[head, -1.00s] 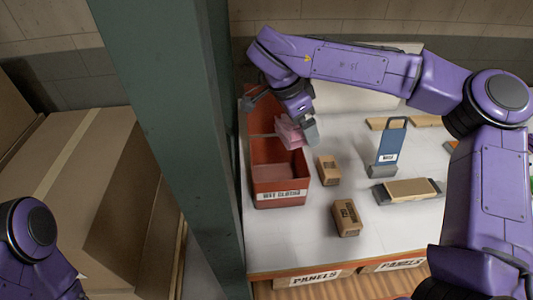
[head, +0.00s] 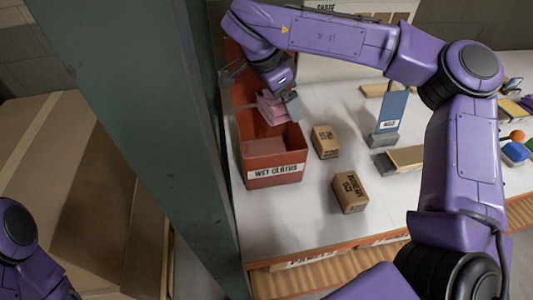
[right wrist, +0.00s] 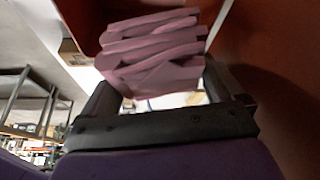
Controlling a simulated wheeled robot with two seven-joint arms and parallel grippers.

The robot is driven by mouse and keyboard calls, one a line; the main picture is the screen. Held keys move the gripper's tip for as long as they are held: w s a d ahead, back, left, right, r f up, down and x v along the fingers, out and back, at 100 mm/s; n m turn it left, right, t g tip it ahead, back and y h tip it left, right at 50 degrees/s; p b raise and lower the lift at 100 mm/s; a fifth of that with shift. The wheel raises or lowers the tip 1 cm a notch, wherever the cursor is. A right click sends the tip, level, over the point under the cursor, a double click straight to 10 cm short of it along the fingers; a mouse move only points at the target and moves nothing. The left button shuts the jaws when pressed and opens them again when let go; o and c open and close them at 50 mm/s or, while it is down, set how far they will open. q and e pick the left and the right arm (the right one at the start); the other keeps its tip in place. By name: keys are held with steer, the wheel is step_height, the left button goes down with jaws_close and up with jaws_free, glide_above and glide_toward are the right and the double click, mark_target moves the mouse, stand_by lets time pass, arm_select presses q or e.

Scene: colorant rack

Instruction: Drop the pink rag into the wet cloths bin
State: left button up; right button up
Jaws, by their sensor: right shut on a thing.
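The red wet cloths bin (head: 278,171) stands on the left part of the white table in the head view, its label facing front. My right gripper (head: 279,97) is shut on the folded pink rag (head: 270,108), which is over the bin's opening near its right wall. Whether the rag touches the bin is unclear. In the right wrist view, the layered rag (right wrist: 152,45) is between the fingers, with red bin walls (right wrist: 270,60) beside it. My left arm shows at the lower left of the head view, but its gripper is out of frame.
Two small brown boxes (head: 325,142) (head: 350,192) stand right of the bin. A blue panel in a grey stand (head: 390,115) is farther right. A green post (head: 130,100) rises just left of the bin, with large cartons (head: 70,180) beyond it.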

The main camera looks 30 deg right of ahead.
steer(key=shift+s+r, duration=0.3)
steer(key=shift+s, duration=0.05)
steer(key=o, duration=0.6)
steer(key=shift+s+r, duration=0.15)
steer(key=shift+s, duration=0.2)
steer(key=shift+o, duration=0.2)
steer(key=shift+w, duration=0.35)
steer(key=v, duration=1)
steer(key=shift+s+a+r, duration=0.15)
steer(key=shift+s+a, duration=0.1)
steer(key=shift+d, duration=0.1)
